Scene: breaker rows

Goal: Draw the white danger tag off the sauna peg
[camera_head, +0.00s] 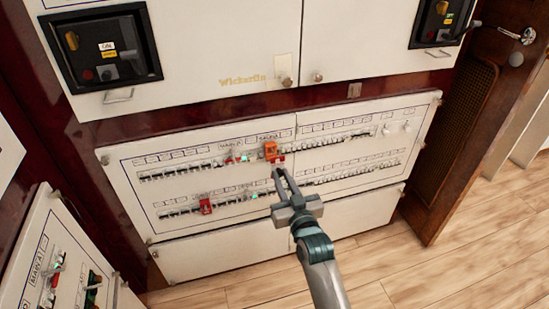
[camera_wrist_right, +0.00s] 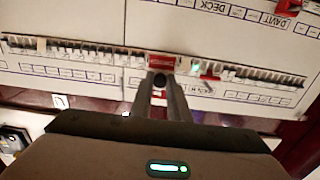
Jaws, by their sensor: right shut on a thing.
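A small red-and-white tag (camera_head: 278,160) is on the upper breaker row of the wide panel, just below an orange block (camera_head: 271,149). I take it to be the danger tag; its lettering is too small to read. My right gripper (camera_head: 277,172) reaches up to it from below and its fingertips are closed on it. In the right wrist view, which is upside down, the tag (camera_wrist_right: 160,61) shows its red-and-white face at the fingertips (camera_wrist_right: 159,82). The peg behind it is hidden. My left gripper is not in view.
A red block (camera_head: 205,205) sits on the lower breaker row, to the left. Rows of small breaker levers flank the tag closely. Another breaker panel (camera_head: 48,265) stands at the lower left. A wooden door (camera_head: 465,130) is at the right. The floor in front is clear.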

